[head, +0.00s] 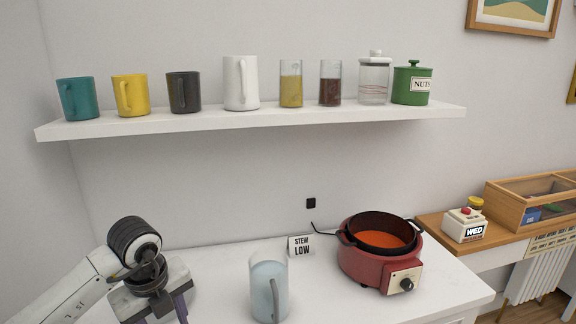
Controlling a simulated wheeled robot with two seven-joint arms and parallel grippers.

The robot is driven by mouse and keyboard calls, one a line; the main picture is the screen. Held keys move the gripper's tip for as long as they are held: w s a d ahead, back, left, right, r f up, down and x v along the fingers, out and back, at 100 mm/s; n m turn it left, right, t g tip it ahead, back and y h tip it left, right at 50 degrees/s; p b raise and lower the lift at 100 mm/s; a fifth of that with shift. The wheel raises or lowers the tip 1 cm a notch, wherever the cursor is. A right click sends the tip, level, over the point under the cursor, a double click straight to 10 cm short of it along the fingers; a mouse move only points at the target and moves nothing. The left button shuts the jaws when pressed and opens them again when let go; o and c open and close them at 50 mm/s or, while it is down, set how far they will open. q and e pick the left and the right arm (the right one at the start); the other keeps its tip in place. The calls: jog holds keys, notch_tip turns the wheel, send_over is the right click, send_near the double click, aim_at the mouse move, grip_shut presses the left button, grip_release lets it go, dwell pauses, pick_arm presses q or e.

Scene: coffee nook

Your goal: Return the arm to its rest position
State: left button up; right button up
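My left arm comes in from the lower left. Its gripper (170,308) hangs low over the left part of the white counter, and the bottom of the frame cuts off its fingertips. I cannot tell whether it is open or shut, and I see nothing held in it. A clear pitcher with pale blue contents (268,290) stands on the counter to the right of this gripper, apart from it. My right gripper is not in view.
A red cooker (358,266) with a dark pot of orange stew stands on the white counter (216,266), beside a "STEW LOW" sign (301,246). Above, a white shelf (250,119) carries mugs, a white pitcher and jars. A wooden side counter (445,227) is at right.

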pick_arm(q)
jog(key=s+d+f+m+g+h, duration=0.15)
jog(key=s+d+h, duration=0.35)
jog(key=d, duration=0.5)
jog(key=s+d+f+m+g+h, duration=0.15)
jog(key=s+d+h, duration=0.3)
jog(key=d, duration=0.55)
jog(key=s+d+r+n+t+h, duration=0.2)
jog(key=d+r+t+h, duration=0.1)
jog(key=d+r+h, duration=0.4)
jog(key=w+a+f+n+t+y, duration=0.3)
jog(key=w+a+n+t, duration=0.2)
jog(key=a+n+t, duration=0.65)
jog(key=s+a+f+n+t+y, duration=0.2)
jog(key=s+a+f+n+y, duration=0.15)
jog(key=f+n+y, duration=0.5)
jog(key=s+a+f+n+g+y, duration=0.1)
jog(key=s+a+f+n+g, duration=0.1)
jog(key=s+f, duration=0.5)
jog(key=s+a+f+n+g+y, duration=0.1)
jog(key=s+a+f+n+g, duration=0.2)
jog(key=f, duration=0.7)
jog(key=s+g, duration=0.2)
jog(key=s, duration=0.2)
jog(key=shift+s+a+f+n, duration=0.15)
jog(key=shift+s+n, duration=0.2)
jog(key=shift+n, duration=0.05)
